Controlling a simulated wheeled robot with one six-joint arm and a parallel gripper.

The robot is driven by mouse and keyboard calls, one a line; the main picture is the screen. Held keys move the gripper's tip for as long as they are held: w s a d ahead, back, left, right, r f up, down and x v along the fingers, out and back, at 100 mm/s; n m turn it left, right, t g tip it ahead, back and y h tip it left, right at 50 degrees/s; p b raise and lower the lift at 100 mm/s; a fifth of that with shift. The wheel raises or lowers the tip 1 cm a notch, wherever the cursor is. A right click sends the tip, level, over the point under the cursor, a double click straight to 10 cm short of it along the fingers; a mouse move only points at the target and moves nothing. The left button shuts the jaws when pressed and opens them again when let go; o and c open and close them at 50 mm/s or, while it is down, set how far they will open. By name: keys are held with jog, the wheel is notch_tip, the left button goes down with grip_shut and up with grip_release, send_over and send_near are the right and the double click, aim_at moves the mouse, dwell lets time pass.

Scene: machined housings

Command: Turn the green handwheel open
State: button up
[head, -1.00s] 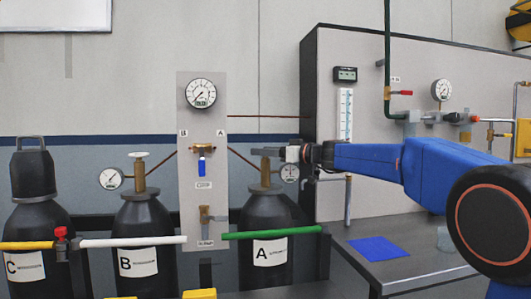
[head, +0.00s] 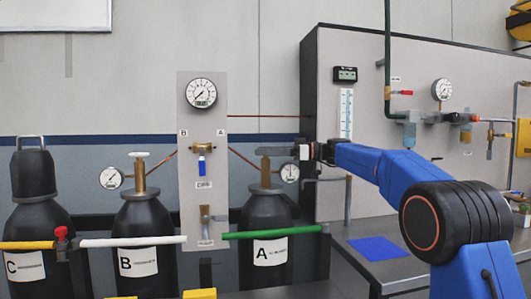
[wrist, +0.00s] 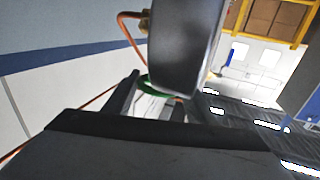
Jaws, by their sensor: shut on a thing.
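The green handwheel (wrist: 154,90) shows as a partial green ring between my gripper's fingers in the wrist view. In the head view my gripper (head: 268,151) is at the valve on top of black cylinder A (head: 258,215) and hides the wheel. My gripper (wrist: 150,100) is shut on the wheel, with one finger on each side of it. A large dark grey shape in the wrist view covers part of the wheel. How far the wheel is turned cannot be told.
A pressure gauge (head: 290,173) sits just right of valve A. The grey panel (head: 204,120) stands to the left, with cylinder B (head: 145,225) beyond it. A green bar (head: 275,232) crosses in front of cylinder A. A bench with a blue mat (head: 379,248) is at the right.

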jog(key=shift+w+n+g+h, duration=0.1)
jog(key=shift+n+g+h, duration=0.2)
jog(key=shift+n+g, duration=1.1)
jog(key=shift+n+g+h, duration=0.3)
jog(key=shift+n+g, duration=0.5)
jog(key=shift+g, duration=1.2)
jog(key=shift+n+g+h, duration=0.4)
jog(key=shift+n+g, duration=0.2)
jog(key=shift+g, duration=0.3)
jog(key=o, duration=1)
jog(key=shift+o, duration=0.2)
